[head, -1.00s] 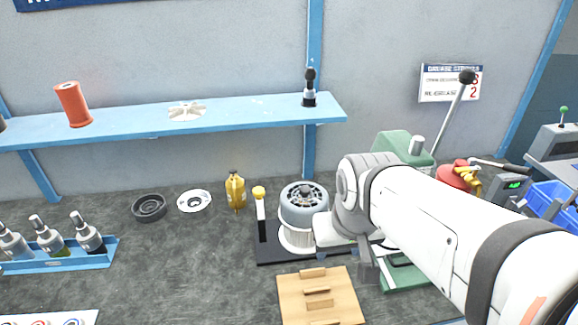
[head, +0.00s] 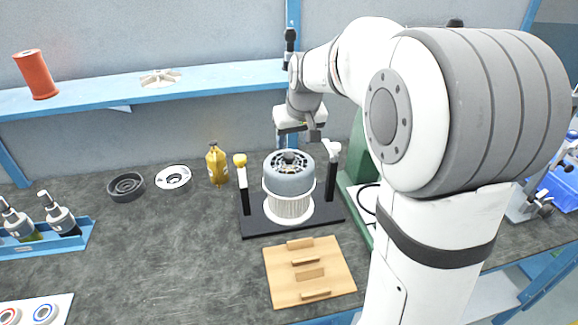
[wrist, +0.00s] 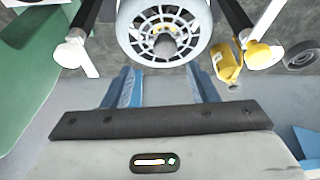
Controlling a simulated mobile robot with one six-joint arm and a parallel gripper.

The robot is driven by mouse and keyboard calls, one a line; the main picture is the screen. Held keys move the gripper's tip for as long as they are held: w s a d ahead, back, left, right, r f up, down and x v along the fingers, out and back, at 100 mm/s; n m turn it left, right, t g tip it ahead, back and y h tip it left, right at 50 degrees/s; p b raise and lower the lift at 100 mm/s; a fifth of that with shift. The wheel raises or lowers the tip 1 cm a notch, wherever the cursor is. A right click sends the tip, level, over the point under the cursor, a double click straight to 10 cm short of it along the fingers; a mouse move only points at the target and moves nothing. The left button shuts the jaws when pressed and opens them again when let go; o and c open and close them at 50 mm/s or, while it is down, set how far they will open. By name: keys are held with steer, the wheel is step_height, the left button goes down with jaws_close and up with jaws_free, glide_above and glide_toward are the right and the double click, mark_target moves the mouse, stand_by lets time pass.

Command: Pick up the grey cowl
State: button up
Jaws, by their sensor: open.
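The grey cowl (head: 289,178) is a rounded cap with a spoked grille and a dark centre knob. It sits on a white ribbed body (head: 288,206) on a black stand between two posts. In the wrist view the cowl's grille (wrist: 138,38) shows at the top centre, beyond the fingertips. My gripper (head: 313,132) is above the cowl and slightly to its right in the head view, apart from it. In the wrist view my gripper (wrist: 166,84) has its two blue-grey fingers spread with nothing between them.
Posts with a yellow knob (head: 240,160) and a white knob (head: 332,147) flank the cowl. A yellow bottle (head: 217,166) stands to the left. A wooden board (head: 310,272) lies in front. A blue shelf (head: 190,88) runs behind.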

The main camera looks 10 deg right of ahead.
mark_target(289, 155)
steer(key=f, duration=0.3)
steer(key=w+a+f, duration=0.1)
steer(key=shift+f, duration=0.35)
steer(key=shift+w+f, duration=0.2)
steer(key=shift+f, duration=0.2)
steer(key=c, duration=1.1)
